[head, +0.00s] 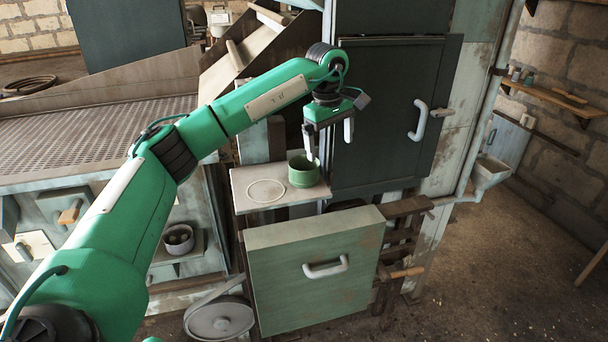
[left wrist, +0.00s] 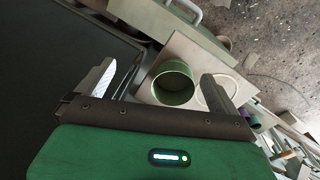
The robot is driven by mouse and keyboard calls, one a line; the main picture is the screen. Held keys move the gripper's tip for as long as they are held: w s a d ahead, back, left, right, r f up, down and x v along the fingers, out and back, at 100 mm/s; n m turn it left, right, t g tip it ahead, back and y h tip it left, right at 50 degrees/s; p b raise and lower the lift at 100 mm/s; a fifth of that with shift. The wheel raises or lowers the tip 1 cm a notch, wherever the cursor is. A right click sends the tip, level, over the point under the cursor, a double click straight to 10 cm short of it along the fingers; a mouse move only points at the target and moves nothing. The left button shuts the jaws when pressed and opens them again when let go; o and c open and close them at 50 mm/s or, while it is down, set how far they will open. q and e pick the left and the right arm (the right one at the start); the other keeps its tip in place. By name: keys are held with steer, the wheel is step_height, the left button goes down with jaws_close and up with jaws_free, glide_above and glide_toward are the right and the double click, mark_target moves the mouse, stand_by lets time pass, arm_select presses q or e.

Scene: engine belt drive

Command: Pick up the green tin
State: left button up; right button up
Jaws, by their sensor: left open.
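The green tin (head: 303,173) is a short, open-topped cylinder. It stands upright on a small pale shelf (head: 243,200), to the right of a ring outline. In the left wrist view the tin (left wrist: 173,83) shows between the two fingers, beyond their tips. My left gripper (head: 329,150) is open and empty, with its fingers pointing down just above the tin's right side. In the wrist view the fingers (left wrist: 160,82) are spread wider than the tin. My right gripper is not in view.
A dark closed door (head: 385,120) with a pale handle stands right behind the shelf. A green panel (head: 315,270) with a handle is below and in front of it. A perforated bed (head: 90,135) lies left. Open floor (head: 500,250) is at the right.

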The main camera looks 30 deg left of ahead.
arm_select(q)
steer(key=s+a+r+y, duration=0.1)
steer(key=a+r+y, duration=0.15)
steer(key=a, duration=0.35)
steer(key=p, duration=0.2)
glide_toward(304, 167)
steer(key=s, duration=0.1)
steer(key=s+d+f, duration=0.1)
steer(key=shift+s+f+g+h, duration=0.1)
steer(key=shift+s+g+h, duration=0.25)
steer(key=shift+s+g, duration=0.05)
steer(key=shift+f, duration=0.55)
steer(key=shift+w+f+p, duration=0.1)
steer(key=shift+f+p, duration=0.15)
steer(key=shift+p, duration=0.1)
steer(key=f, duration=0.1)
steer(key=f+p, duration=0.2)
steer(key=f, duration=0.1)
steer(key=shift+w+a+f, duration=0.1)
steer(key=shift+w+a, duration=0.1)
steer(key=shift+a, duration=0.15)
steer(key=shift+f, duration=0.25)
steer(key=c, duration=1.1)
steer(key=shift+r, duration=0.1)
